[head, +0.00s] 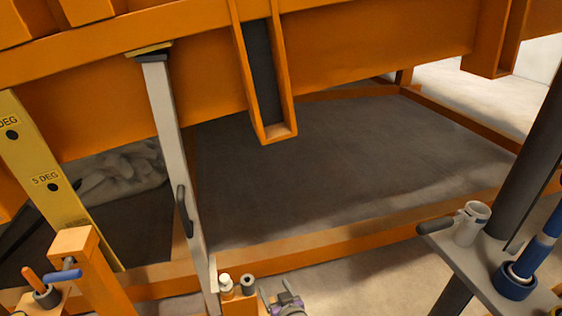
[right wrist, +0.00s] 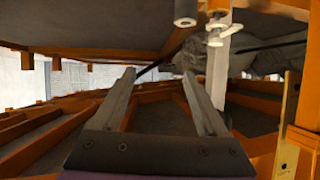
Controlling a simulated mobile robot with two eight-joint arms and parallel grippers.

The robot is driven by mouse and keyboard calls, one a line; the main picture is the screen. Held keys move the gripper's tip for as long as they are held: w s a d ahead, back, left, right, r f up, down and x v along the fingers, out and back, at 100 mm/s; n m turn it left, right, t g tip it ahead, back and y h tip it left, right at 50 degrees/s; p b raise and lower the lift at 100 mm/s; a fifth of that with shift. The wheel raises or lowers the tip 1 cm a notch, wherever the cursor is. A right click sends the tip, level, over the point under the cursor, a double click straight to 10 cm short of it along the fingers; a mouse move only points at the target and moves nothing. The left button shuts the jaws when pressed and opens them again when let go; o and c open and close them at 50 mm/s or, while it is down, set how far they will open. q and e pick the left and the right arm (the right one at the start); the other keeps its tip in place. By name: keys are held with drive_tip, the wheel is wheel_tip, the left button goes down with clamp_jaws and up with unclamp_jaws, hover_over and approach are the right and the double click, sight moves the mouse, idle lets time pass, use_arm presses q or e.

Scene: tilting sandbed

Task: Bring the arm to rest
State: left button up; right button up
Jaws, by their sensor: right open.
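My right gripper (head: 277,291) shows at the bottom middle of the head view, partly cut off by the lower edge. In the right wrist view its two grey fingers (right wrist: 158,74) stand apart with nothing between them, so it is open and empty. In the head view it is just right of a small white-capped fitting (head: 227,287) and a grey ring-shaped fitting (head: 248,283) on an orange block. I cannot tell the exact gap between them. My left gripper is not in view.
A pale upright prop (head: 176,165) stands under the orange beam (head: 380,50). A yellow angle plate (head: 45,180) is at left. A grey shelf (head: 470,262) at right holds a white cup-like part (head: 472,224) and a blue cylinder (head: 515,282). The dark bed floor (head: 330,160) is clear.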

drive_tip(key=s+d+r+m+g+h, duration=0.1)
drive_tip(key=s+d+r+g+h, duration=0.1)
drive_tip(key=s+d, duration=0.45)
drive_tip(key=s+d+r+m+g+h, duration=0.1)
drive_tip(key=s+d+r+g, duration=0.15)
drive_tip(key=s+d, duration=0.4)
drive_tip(key=s+d+m+g+h, duration=0.1)
drive_tip(key=s+d, duration=0.1)
drive_tip(key=s, duration=0.4)
drive_tip(key=s+d+f+g, duration=0.1)
drive_tip(key=s+d, duration=0.1)
drive_tip(key=s, duration=0.3)
drive_tip(key=s+d+m+g+h, duration=0.1)
drive_tip(key=s+d, duration=0.2)
drive_tip(key=s, duration=0.3)
use_arm(q)
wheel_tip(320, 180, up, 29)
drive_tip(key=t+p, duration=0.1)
drive_tip(key=p, duration=2.5)
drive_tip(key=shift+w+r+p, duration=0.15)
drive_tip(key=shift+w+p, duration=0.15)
drive_tip(key=shift+p, duration=0.05)
use_arm(e)
wheel_tip(320, 180, up, 29)
drive_tip(key=w, duration=0.1)
drive_tip(key=shift+a+r+t, duration=0.2)
drive_tip(key=shift+a+t, duration=0.1)
drive_tip(key=shift+t, duration=0.15)
